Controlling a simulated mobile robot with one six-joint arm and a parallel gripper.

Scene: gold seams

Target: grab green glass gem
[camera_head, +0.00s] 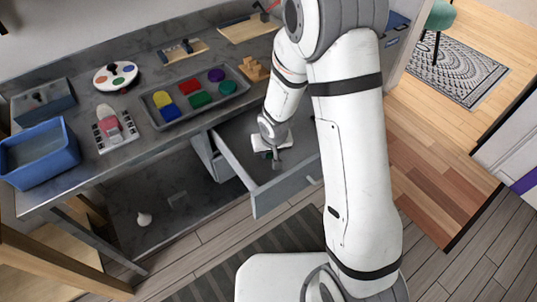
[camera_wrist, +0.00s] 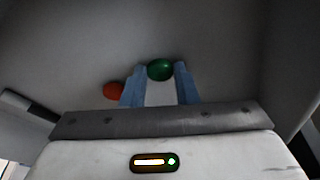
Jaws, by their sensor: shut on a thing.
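The green glass gem (camera_wrist: 160,70) shows in the wrist view as a rounded, shiny green piece between the tips of my gripper (camera_wrist: 160,80). The two blue-grey fingers are shut on it, one on each side. In the head view my gripper (camera_head: 275,155) is down inside an open grey drawer (camera_head: 283,193) under the bench. The gem itself is hard to make out there, being small and partly hidden by my wrist.
A red-orange piece (camera_wrist: 114,90) lies just left of my fingers on the drawer floor. Drawer walls stand close around my gripper. On the bench are a tray (camera_head: 213,104) of coloured pieces, a blue bin (camera_head: 40,152) and a paint palette (camera_head: 116,76).

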